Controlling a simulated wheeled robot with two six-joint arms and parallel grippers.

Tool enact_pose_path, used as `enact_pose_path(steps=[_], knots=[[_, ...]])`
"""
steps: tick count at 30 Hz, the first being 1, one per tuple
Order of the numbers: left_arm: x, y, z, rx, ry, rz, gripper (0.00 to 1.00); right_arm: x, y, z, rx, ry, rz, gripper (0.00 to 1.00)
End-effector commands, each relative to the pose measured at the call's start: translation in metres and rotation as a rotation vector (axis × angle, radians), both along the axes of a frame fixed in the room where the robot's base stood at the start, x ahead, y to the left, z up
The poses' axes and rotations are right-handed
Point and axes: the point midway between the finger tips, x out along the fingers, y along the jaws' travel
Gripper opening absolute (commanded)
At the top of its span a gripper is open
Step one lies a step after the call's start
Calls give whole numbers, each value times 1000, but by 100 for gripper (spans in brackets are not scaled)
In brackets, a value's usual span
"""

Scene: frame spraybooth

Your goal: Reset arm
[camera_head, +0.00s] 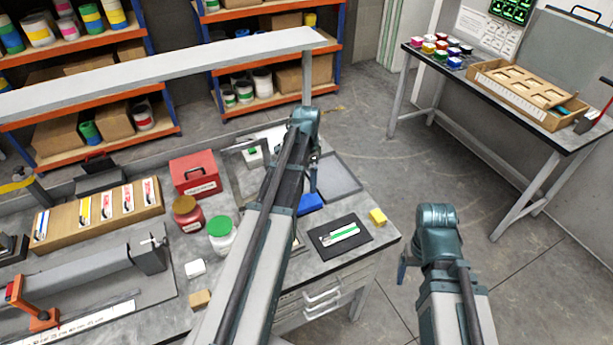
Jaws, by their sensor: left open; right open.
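My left arm reaches in from the bottom over the workbench (375,246). My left gripper (314,180) hangs at its far end, above the bench near a grey tray (338,178) and a blue block (310,203). It looks small and partly hidden by my arm, with nothing visible in it. My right arm stands at the lower right, over the floor and clear of the bench. My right gripper (402,270) points down at its left side, open, with nothing seen in it.
A black mat (325,252) with a green-and-white tool and a yellow block (377,217) lie at the bench's right end. Jars, a red box (195,174) and a wooden rack (70,222) stand left. Open floor separates the bench from another table (480,98).

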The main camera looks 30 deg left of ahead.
Motion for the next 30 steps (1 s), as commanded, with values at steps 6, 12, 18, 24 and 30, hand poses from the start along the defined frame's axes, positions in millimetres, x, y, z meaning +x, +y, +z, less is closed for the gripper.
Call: enact_pose_path(steps=[6, 12, 18, 24, 30], knots=[[0, 0, 0, 0, 0, 0, 100, 0, 0, 0, 0, 0, 0, 78], [0, 0, -1, 0, 0, 0, 100, 0, 0, -1, 0, 0, 0, 78], [0, 0, -10, 0, 0, 0, 100, 0, 0, -10, 0, 0, 0, 78], [0, 0, -30, 0, 0, 0, 100, 0, 0, -30, 0, 0, -1, 78], [0, 0, -56, 0, 0, 0, 100, 0, 0, -56, 0, 0, -2, 78]])
